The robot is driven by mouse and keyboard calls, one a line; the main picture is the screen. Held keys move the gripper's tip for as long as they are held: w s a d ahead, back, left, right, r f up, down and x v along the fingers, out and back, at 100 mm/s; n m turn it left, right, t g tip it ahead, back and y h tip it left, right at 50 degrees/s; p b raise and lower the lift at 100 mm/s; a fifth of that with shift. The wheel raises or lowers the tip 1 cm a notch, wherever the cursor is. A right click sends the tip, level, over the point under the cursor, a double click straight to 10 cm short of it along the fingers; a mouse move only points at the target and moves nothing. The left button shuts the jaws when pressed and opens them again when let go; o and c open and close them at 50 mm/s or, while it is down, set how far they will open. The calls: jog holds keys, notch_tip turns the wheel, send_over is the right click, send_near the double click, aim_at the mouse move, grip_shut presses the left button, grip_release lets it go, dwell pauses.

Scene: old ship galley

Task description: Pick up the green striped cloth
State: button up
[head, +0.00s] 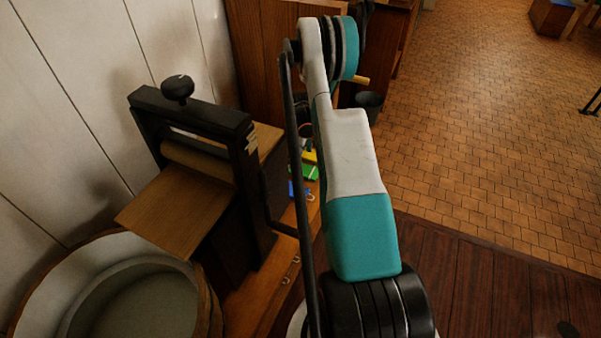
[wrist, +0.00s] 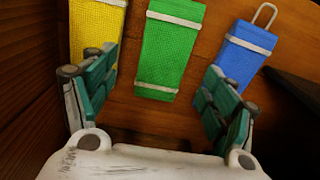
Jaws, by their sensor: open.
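The green striped cloth (wrist: 168,50) lies flat on the wooden surface in the middle of the wrist view, with a white stripe near each end. It also shows as a small green patch beside my arm in the head view (head: 302,172). My gripper (wrist: 158,82) is open and empty. Its two fingers appear on either side of the green cloth's near end in the picture. I cannot tell how high they are above it. The head view does not show my fingers clearly.
A yellow cloth (wrist: 97,24) lies left of the green one, and a blue cloth (wrist: 232,60) with a loop lies right. Dark wood panelling (wrist: 30,60) stands close at left. In the head view, a black-framed press (head: 215,125) and a round tub (head: 95,250) stand left of my arm.

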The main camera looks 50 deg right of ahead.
aim_at(304, 171)
jog(key=f+b, duration=0.1)
jog(key=f, duration=0.1)
jog(key=f+b, duration=0.1)
jog(key=f, duration=0.2)
jog(key=shift+s+a+f+b, duration=0.2)
jog(key=shift+f+b, duration=0.1)
jog(key=shift+b, duration=0.05)
jog(key=shift+r, duration=0.1)
jog(key=shift+c, duration=0.3)
jog(key=c, duration=1.1)
